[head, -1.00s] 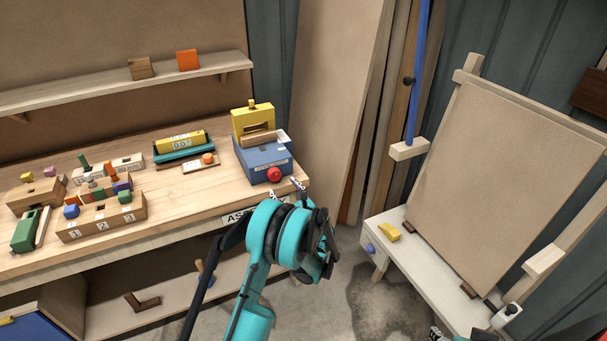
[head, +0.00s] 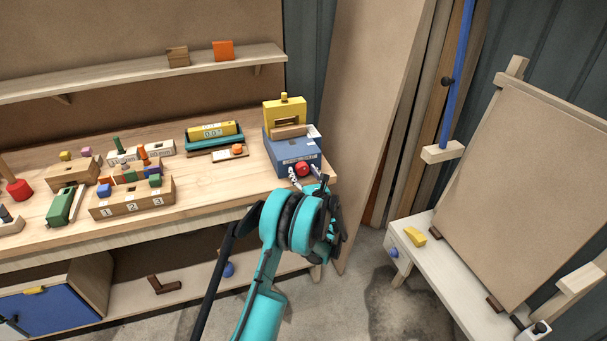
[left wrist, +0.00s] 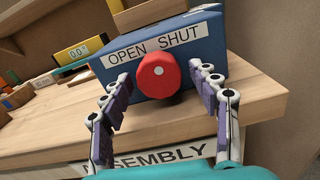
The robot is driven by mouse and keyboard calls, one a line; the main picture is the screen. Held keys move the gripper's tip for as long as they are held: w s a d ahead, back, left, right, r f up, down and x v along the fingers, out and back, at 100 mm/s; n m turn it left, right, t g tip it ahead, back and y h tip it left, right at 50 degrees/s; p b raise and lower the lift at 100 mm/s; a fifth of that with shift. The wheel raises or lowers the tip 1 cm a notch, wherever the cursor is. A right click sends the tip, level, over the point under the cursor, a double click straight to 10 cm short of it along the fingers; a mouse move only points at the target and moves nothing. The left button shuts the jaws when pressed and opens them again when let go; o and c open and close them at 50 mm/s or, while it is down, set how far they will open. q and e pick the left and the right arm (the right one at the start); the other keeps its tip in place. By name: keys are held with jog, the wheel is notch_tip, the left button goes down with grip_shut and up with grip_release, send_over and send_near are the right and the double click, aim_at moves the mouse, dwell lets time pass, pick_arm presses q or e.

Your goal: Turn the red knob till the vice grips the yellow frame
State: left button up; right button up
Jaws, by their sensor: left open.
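The red knob (head: 303,169) is on the front of the blue vice base (head: 283,150), at the bench's right front corner. In the left wrist view the knob (left wrist: 159,75) has a pale dot near its centre, under a label reading OPEN and SHUT. The yellow frame (head: 285,112) stands upright on top of the vice, behind a wooden jaw block (head: 289,131). Whether the vice touches the frame I cannot tell. My left gripper (left wrist: 162,82) is open, its fingers on either side of the knob with gaps showing. My right gripper is not in view.
The wooden bench (head: 225,193) holds several small blocks and a teal-and-yellow gauge (head: 214,134) left of the vice. A shelf (head: 130,80) runs above. A low white table (head: 440,270) with an easel board stands at right.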

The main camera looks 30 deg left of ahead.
pick_arm(q)
jog(key=c, duration=1.2)
jog(key=shift+o, duration=0.2)
jog(key=shift+m+b, duration=0.3)
jog(key=shift+m, duration=0.1)
jog(key=o, duration=1.2)
jog(key=shift+c, duration=0.2)
jog(key=v, duration=1.2)
